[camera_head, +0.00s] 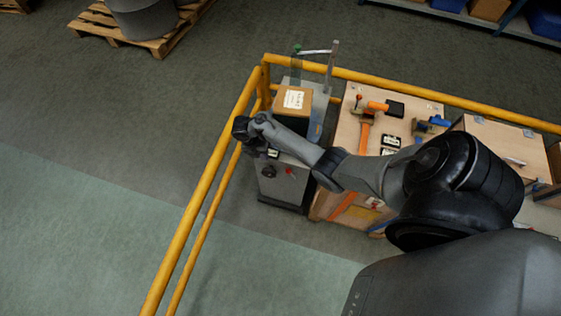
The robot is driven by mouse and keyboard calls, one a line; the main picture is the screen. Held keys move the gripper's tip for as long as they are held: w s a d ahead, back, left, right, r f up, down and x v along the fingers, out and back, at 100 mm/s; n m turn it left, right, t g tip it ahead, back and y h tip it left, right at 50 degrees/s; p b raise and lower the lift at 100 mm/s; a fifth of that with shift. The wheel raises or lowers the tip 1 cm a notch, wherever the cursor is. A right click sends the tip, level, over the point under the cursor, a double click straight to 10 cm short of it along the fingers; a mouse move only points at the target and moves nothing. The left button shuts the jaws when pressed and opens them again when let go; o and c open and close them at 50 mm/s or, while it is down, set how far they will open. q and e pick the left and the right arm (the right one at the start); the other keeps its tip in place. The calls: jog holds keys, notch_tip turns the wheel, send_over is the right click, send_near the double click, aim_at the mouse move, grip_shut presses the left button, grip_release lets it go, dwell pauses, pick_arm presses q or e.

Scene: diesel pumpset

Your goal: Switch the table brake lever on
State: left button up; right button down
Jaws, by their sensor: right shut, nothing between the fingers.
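My right arm reaches across from the right, and my right gripper (243,129) is at its far end, beside the yellow rail. It is shut and empty, and its fingertips are small and hard to make out. The grey machine cabinet (284,186) stands under and beside the gripper. Its front has a black round knob (268,171) and a small red control (290,171). A green-topped upright (297,49) and a pale bar stand at its back. I cannot tell which part is the table brake lever. My left gripper is not in view.
A cardboard box (293,99) with a white label sits on the cabinet. Yellow rails (217,157) run along the left and back. A wooden table (349,133) with orange clamps (367,127) is to the right. Open floor lies left of the rails.

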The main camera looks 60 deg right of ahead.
jog(key=b+x, duration=0.4)
jog(key=x, duration=0.6)
jog(key=shift+s+d+f, duration=0.15)
jog(key=shift+s+d, duration=0.1)
jog(key=shift+s, duration=0.4)
jog(key=shift+s+d+f, duration=0.15)
jog(key=shift+s+d, duration=0.05)
jog(key=shift+s, duration=0.4)
jog(key=shift+s+d+f, duration=0.15)
jog(key=shift+s+d, duration=0.1)
jog(key=shift+s, duration=0.4)
